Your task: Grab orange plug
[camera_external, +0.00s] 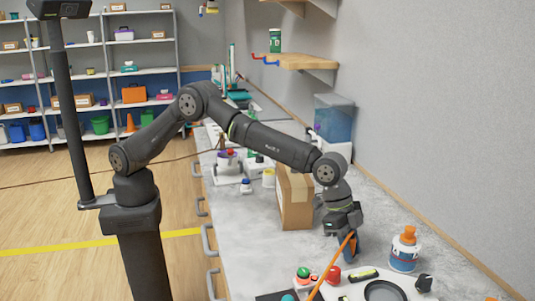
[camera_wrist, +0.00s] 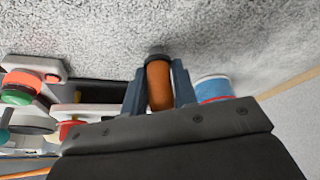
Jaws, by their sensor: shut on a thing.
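The orange plug (camera_wrist: 158,85) is a short orange cylinder with a dark round end. In the wrist view it sits between the two fingers of my gripper (camera_wrist: 160,88), which are shut on it. In the external view my gripper (camera_external: 345,245) points down over the grey counter, right of a cardboard box. A bit of orange shows at its fingers there, but the plug is mostly hidden. I cannot tell whether the plug touches the counter.
A cardboard box (camera_external: 295,200) stands left of my gripper. A blue-and-white bottle with an orange top (camera_external: 405,250) stands to the right. A long thin orange stick (camera_external: 332,266), red and green buttons and a white tray (camera_external: 370,280) are in front. A wall borders the counter's right.

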